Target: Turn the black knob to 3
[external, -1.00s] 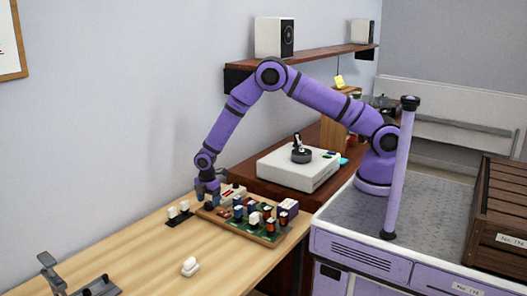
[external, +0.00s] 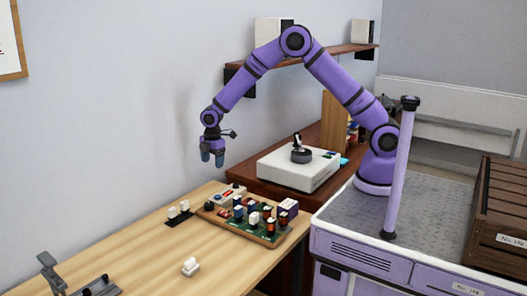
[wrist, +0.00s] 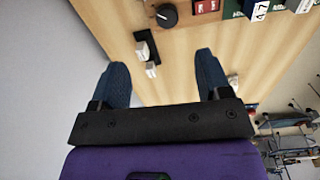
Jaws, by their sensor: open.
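The black knob (external: 209,206) is a small round dial at the left end of the board (external: 262,240) on the wooden table. In the wrist view the knob (wrist: 166,15) shows at the top edge, with a pale mark on its lower left. Its numbers are too small to read. My gripper (external: 212,161) hangs well above the knob, pointing down, apart from everything. In the wrist view my gripper (wrist: 163,75) has its two blue-grey fingers wide apart, with nothing between them.
Several coloured blocks stand on the board's right part. A dark strip with white switches (external: 179,212) lies left of the knob. A white piece (external: 190,266) lies nearer the front. A white box (external: 298,168) with a dark upright part stands behind. The left wall is close.

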